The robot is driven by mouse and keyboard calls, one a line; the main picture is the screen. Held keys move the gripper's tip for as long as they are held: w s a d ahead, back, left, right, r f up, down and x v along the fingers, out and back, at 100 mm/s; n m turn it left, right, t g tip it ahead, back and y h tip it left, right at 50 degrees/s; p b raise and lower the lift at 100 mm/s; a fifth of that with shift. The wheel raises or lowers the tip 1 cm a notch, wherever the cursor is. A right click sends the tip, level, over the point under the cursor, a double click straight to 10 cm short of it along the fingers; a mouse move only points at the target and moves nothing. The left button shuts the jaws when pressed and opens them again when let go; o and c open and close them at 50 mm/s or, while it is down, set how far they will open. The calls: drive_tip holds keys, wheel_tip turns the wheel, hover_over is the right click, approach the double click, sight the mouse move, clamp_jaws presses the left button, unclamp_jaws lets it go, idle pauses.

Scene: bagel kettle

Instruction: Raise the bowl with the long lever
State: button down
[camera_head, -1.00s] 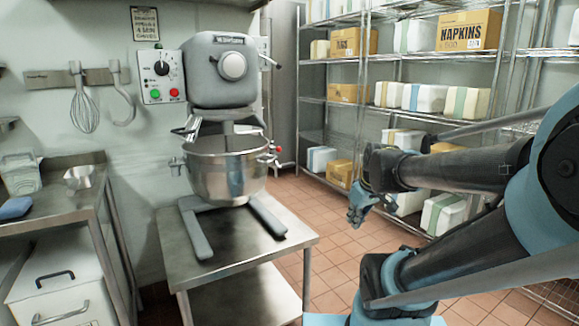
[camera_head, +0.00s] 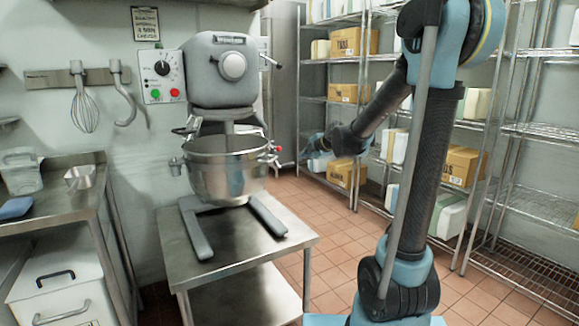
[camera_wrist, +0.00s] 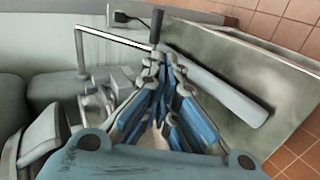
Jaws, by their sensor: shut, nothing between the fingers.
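The steel bowl (camera_head: 226,172) hangs under the grey stand mixer (camera_head: 219,72), above the mixer's two-legged base. A lever with a dark tip (camera_head: 270,61) sticks out at the mixer head's upper right. Small red knobs (camera_head: 276,149) show at the bowl's right side. My gripper (camera_head: 308,149) is to the right of the bowl, apart from it and shut. In the wrist view my shut fingers (camera_wrist: 167,62) are empty. A silver rod (camera_wrist: 112,37) and a dark grip-like piece (camera_wrist: 157,26) lie beyond the fingertips. Whether the rod is the long lever, I cannot tell.
The mixer stands on a steel table (camera_head: 225,242). One grey base leg (camera_wrist: 215,85) shows in the wrist view. A side counter (camera_head: 70,190) is at left. Wire shelves (camera_head: 535,130) with boxes stand at right. Tiled floor (camera_head: 325,225) is open between.

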sight(286, 165)
drive_tip(key=shift+n, duration=0.3)
drive_tip(key=shift+w+a+r+x, duration=0.1)
drive_tip(key=shift+r+x, duration=0.1)
drive_tip(key=shift+x, duration=2.3)
drive_tip(key=shift+w+a+r+x, duration=0.1)
drive_tip(key=shift+r+x, duration=0.1)
drive_tip(key=shift+x, duration=2.35)
drive_tip(key=shift+w+r+x, duration=0.1)
drive_tip(key=shift+r+x, duration=0.1)
drive_tip(key=shift+x, duration=2.3)
